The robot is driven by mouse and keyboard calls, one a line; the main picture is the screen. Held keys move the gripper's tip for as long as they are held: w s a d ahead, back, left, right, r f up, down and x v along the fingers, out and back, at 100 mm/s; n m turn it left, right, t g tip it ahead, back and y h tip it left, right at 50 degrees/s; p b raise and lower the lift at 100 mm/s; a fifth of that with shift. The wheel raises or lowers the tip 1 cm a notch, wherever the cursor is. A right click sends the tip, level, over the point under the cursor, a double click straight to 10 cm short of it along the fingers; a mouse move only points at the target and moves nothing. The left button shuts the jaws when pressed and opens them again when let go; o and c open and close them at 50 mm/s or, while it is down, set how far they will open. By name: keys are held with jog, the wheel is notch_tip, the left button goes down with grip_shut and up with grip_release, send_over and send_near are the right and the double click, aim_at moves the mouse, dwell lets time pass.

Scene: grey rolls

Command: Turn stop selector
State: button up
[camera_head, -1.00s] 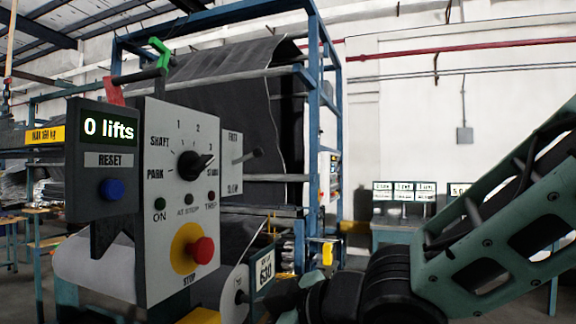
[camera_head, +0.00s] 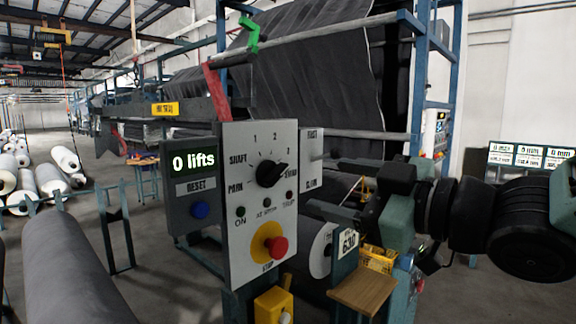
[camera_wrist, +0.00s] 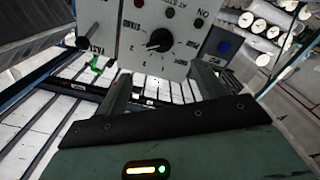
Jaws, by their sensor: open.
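The stop selector is a round black knob (camera_head: 270,173) on a grey control panel (camera_head: 246,255); its pointer is turned right, towards the label at the right end of its scale. In the wrist view the knob (camera_wrist: 158,41) shows upside down near the top, unobstructed. My gripper (camera_head: 324,186) is open and empty to the right of the panel in the head view, its fingers pointing left. In the wrist view the two fingers (camera_wrist: 162,84) stand apart below the knob, with a visible gap and no contact with it.
A red stop button (camera_head: 278,247) on a yellow disc sits below the knob. A box reading "0 lifts" (camera_head: 192,163) with a blue reset button (camera_head: 200,210) adjoins the panel's left. A small lever stands at the panel's right edge. A wooden shelf (camera_head: 363,290) is below my gripper.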

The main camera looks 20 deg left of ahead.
aim_at(280, 174)
jog(key=p+x, duration=0.3)
jog(key=x, duration=0.6)
jog(key=shift+a+r, duration=0.1)
jog(key=shift+a, duration=0.1)
jog(key=shift+w+a+p, duration=0.3)
jog(key=shift+a, duration=0.25)
jog(key=c, duration=1)
